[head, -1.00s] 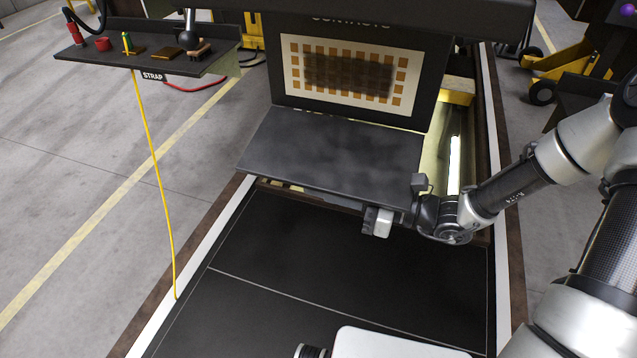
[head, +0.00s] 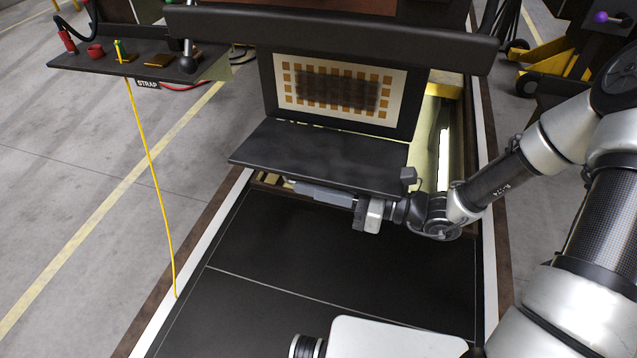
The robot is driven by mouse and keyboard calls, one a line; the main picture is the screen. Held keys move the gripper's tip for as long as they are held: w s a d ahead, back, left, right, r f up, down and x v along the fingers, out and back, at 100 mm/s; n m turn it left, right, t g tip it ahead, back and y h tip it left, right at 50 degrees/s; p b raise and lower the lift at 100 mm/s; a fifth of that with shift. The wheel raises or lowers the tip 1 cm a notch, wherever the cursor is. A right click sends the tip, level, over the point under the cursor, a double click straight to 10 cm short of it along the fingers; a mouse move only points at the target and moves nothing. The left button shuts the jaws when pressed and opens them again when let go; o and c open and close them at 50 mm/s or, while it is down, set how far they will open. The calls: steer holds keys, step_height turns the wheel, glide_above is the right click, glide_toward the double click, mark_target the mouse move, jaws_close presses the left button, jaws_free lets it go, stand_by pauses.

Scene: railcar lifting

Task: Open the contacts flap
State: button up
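The contacts flap (head: 320,158) is a dark grey panel below the framed contact board (head: 343,94). It stands out from the board's lower edge towards me, close to level, and the board's copper squares and dark smudged middle are exposed. My gripper (head: 325,194) comes in from the right, just below the flap's front edge, pointing left. A grey bar-like part reaches left under that edge and seems to be its fingers. The flap partly covers it, so I cannot tell whether it touches the flap or what the finger gap is.
A thick dark beam (head: 330,38) crosses above the board. A shelf (head: 140,67) with small tools and a yellow cord (head: 150,170) stands at the left. Black deck panels (head: 340,270) lie clear in front. A rail wall (head: 488,220) runs along the right.

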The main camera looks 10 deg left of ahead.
steer(key=o, duration=0.3)
steer(key=shift+s+a+r, duration=0.2)
steer(key=shift+a+r, duration=0.2)
steer(key=shift+a, duration=0.3)
steer(key=shift+o, duration=0.2)
steer(key=shift+d+f, duration=0.1)
steer(key=shift+d, duration=0.05)
steer(key=shift+d+f, duration=0.1)
steer(key=shift+d, duration=0.1)
steer(key=s+d+b, duration=0.1)
steer(key=d, duration=1.7)
steer(key=shift+b, duration=0.4)
steer(key=shift+s, duration=0.1)
steer(key=d+p, duration=0.1)
steer(key=d, duration=0.7)
steer(key=shift+s+d, duration=0.3)
steer(key=shift+s, duration=0.05)
